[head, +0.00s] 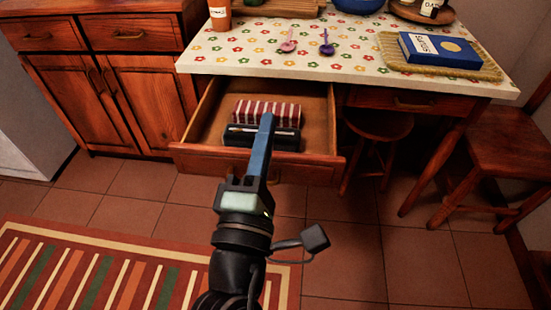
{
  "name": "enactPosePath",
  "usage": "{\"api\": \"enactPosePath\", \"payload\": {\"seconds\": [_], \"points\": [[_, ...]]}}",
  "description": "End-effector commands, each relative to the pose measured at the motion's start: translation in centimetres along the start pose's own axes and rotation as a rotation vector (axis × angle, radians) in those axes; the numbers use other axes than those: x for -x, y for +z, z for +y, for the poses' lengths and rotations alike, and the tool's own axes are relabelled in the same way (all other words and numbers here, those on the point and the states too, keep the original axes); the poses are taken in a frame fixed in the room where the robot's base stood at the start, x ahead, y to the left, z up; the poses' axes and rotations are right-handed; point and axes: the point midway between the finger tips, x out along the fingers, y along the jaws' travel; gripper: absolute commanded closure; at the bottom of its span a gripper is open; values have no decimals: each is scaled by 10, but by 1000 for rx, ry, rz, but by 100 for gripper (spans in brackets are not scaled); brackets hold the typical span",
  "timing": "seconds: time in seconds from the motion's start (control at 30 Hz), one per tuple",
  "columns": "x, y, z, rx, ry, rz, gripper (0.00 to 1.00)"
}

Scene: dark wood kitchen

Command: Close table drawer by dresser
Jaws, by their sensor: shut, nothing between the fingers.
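The table drawer (194,155) is pulled out from under the left half of the table (240,62), next to the dresser (152,92). Its front board faces me. Inside the drawer lie a red-and-white striped item (283,111) and a black box-like item (236,136), partly hidden by my gripper. My gripper (267,122) has its fingers shut with nothing between them. It points forward, with its tips appearing over the drawer's front part. I cannot tell whether it touches the drawer or the things in it.
A second table drawer (375,98) on the right is shut. A stool (377,128) stands below it and a wooden chair (490,150) is at the right. A blue book (440,52) and two spoons lie on the tabletop. A striped rug (90,270) covers the lower-left floor.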

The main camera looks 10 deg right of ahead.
Motion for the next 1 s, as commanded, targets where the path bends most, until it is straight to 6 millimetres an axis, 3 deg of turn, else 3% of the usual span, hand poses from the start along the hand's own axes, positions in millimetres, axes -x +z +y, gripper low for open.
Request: {"api": "enactPosePath", "payload": {"seconds": [0.03,0.2,0.33,0.47,0.67,1.0], "points": [[16,-2,-28,214,-50,12,100],[68,-4,-95,872,-120,96,100],[100,-5,-124,1206,-125,173,100],[116,-6,-137,1368,-115,215,100],[105,-7,-141,1398,-112,218,100],[48,-12,-152,1392,-112,215,100]]}}
